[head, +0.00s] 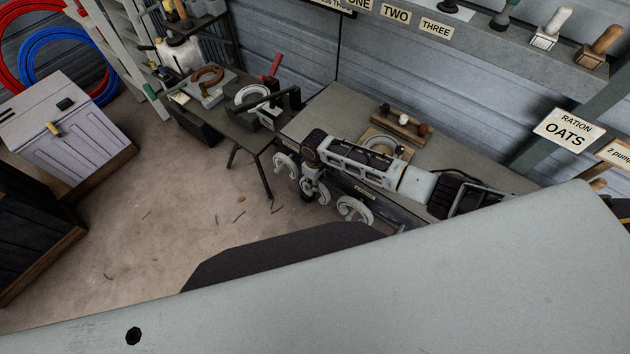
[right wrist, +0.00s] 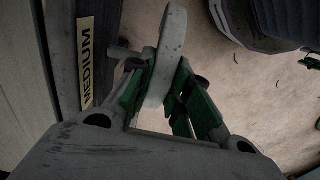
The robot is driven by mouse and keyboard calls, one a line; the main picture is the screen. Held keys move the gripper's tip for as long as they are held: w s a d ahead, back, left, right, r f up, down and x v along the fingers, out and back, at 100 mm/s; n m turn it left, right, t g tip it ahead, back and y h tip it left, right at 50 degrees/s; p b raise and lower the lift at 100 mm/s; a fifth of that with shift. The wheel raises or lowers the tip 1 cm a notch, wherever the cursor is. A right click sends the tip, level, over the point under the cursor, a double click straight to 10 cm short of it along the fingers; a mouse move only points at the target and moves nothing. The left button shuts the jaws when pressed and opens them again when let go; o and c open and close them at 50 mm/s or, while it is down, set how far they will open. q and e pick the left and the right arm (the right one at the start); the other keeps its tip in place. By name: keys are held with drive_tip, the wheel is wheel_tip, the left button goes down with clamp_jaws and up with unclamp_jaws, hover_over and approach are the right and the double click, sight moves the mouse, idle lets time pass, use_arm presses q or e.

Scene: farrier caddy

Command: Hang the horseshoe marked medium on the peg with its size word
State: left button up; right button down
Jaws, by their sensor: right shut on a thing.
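In the right wrist view my right gripper (right wrist: 168,95) is shut on a pale grey horseshoe (right wrist: 168,50), seen nearly edge-on between the green-sided fingers. A yellowish label reading MEDIUM (right wrist: 88,60) is on the dark rail to its left. A short grey peg (right wrist: 122,53) sticks out beside the label toward the horseshoe. I cannot tell whether the peg passes through the horseshoe. In the head view my right gripper (head: 314,188) points down at the workbench's front edge. Its horseshoe is small and partly hidden there. My left gripper is not in view.
Other pale horseshoes hang at the bench front, left (head: 284,166) and right (head: 355,210) of my gripper. A wooden rack (head: 402,128) and another horseshoe (head: 381,146) are on the bench (head: 335,108). A dark side table (head: 228,122) stands left.

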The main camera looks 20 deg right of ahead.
drive_tip(key=shift+f, duration=0.35)
idle(0.7)
drive_tip(key=c, duration=1.3)
unclamp_jaws()
drive_tip(key=shift+o, duration=0.2)
wheel_tip(320, 180, up, 12)
drive_tip(key=shift+s+f, duration=0.1)
idle(0.4)
